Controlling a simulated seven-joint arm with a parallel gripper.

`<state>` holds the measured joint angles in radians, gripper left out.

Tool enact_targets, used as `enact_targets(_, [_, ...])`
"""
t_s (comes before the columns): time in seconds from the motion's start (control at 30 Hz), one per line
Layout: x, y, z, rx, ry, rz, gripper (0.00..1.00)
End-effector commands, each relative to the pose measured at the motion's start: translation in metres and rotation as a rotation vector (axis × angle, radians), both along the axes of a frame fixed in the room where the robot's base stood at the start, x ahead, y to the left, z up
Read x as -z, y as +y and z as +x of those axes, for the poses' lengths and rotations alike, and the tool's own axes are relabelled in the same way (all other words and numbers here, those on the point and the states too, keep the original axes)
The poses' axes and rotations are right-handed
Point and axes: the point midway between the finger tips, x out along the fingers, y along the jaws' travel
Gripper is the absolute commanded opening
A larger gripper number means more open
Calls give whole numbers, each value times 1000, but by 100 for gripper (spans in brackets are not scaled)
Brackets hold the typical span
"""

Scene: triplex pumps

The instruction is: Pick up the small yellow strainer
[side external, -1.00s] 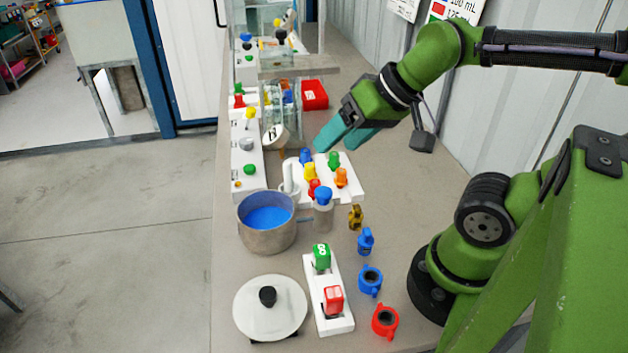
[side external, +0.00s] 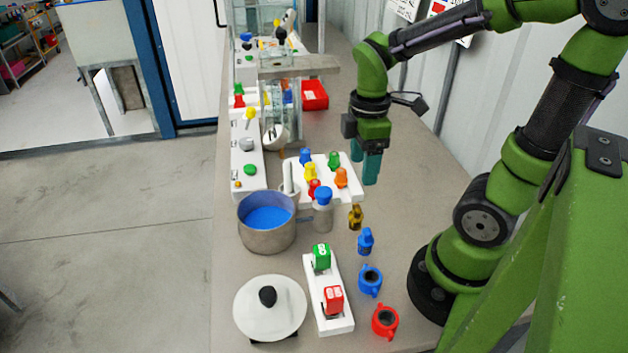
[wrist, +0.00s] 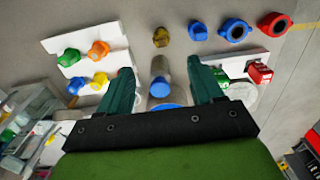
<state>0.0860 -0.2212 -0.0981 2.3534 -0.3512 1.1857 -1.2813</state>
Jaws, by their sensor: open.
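In the wrist view the strainer (wrist: 160,37) is near the top centre, beyond the fingertips. My gripper (side external: 364,166) is open and empty, with its teal fingers pointing down above the bench, behind the strainer in the side view. In the wrist view the gap between my fingers (wrist: 160,72) lines up with the strainer, with nothing between the tips holding it.
A white rack (side external: 350,193) with coloured knobs stands left of my gripper. A blue fitting (side external: 366,241), a blue ring (side external: 370,280) and a red ring (side external: 384,321) lie in front of the strainer. A pot (side external: 266,237) of blue liquid stands to the left.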

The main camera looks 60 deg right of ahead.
Motion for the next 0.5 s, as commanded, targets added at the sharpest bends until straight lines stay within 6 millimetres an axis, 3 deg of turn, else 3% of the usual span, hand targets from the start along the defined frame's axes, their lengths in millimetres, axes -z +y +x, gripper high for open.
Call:
enact_targets(0.3, [69, 0, -1, 2, 7, 1, 66])
enact_targets(0.5, [89, 0, 0, 3, 1, 1, 66])
